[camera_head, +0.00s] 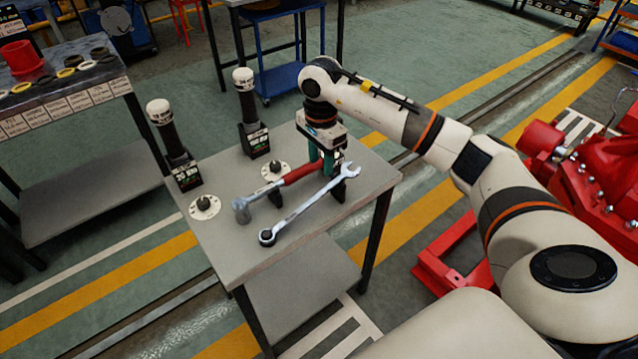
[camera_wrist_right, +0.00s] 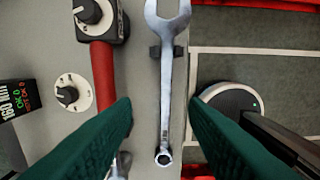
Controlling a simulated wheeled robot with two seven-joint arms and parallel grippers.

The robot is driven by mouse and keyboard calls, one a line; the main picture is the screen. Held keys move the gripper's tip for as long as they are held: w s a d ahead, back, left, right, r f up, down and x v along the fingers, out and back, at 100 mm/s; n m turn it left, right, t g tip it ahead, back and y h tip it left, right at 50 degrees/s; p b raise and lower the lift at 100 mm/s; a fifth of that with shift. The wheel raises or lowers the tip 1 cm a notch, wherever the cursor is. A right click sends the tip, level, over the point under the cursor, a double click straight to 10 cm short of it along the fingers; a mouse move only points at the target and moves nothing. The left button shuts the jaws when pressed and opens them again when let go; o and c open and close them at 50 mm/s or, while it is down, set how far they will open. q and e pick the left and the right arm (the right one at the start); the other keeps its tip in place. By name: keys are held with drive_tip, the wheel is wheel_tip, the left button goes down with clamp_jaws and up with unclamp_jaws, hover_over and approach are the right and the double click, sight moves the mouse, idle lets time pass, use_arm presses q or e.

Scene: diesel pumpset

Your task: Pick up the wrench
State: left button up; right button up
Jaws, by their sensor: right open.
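The wrench (camera_head: 305,207) is a silver combination wrench lying along the right part of the grey table, with its open end toward the back right and its ring end toward the front. It also shows in the right wrist view (camera_wrist_right: 167,85), running upright in the picture, its open end cut off at the top edge. My right gripper (camera_head: 327,160) is over the wrench's open-end side in the head view. In the right wrist view my right gripper (camera_wrist_right: 160,108) is open, with one green finger on each side of the wrench and none touching it visibly. My left gripper is not in view.
A red-handled hammer (camera_head: 298,174) lies close beside the wrench on the table (camera_head: 225,245). Black holders prop up the wrench. Two white-topped black tools (camera_head: 164,125) (camera_head: 246,100) and round dials stand behind. Red machinery (camera_head: 600,175) is at right.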

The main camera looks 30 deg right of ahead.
hover_over(323, 191)
drive_tip(key=f, duration=0.5)
drive_tip(key=shift+w+a+p, duration=0.1)
drive_tip(key=shift+w+p, duration=0.25)
drive_tip(key=shift+p, duration=0.05)
drive_tip(key=f, duration=0.1)
drive_tip(key=f+p, duration=0.1)
drive_tip(key=f, duration=0.3)
drive_tip(key=shift+s+p, duration=0.3)
drive_tip(key=shift+s, duration=0.1)
drive_tip(key=shift+f, duration=0.25)
drive_tip(key=shift+c, duration=0.6)
clamp_jaws()
